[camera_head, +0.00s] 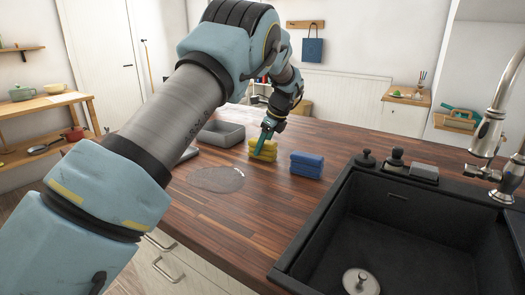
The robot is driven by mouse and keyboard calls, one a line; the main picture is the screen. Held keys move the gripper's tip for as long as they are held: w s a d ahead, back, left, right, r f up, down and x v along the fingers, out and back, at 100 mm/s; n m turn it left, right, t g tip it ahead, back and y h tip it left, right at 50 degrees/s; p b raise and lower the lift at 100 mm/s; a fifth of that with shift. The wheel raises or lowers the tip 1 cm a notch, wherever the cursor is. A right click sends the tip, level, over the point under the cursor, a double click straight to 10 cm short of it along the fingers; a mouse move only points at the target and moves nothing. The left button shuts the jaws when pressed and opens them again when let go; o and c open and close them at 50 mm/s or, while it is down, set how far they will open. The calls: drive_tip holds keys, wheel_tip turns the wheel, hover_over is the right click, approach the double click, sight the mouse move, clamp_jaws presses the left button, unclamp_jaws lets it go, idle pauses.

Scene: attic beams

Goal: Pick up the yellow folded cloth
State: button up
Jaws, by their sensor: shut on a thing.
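A yellow folded cloth (263,150) sits on the wooden counter, left of a blue folded cloth (306,165). My gripper (264,142) reaches down to the yellow cloth from above, and its fingers are shut on the top of it. The cloth appears as a stack of folded layers. I cannot tell whether it is clear of the counter. The far side of the cloth and part of the fingers are hidden.
A grey tray (221,134) stands behind and left of the yellow cloth. A clear puddle (216,180) lies on the counter (255,215) in front. A black sink (330,225) with a faucet (488,130) takes up the right.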

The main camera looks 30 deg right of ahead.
clamp_jaws()
wheel_tip(320, 180, up, 10)
drive_tip(key=shift+r+b, duration=0.1)
drive_tip(key=shift+b, duration=0.9)
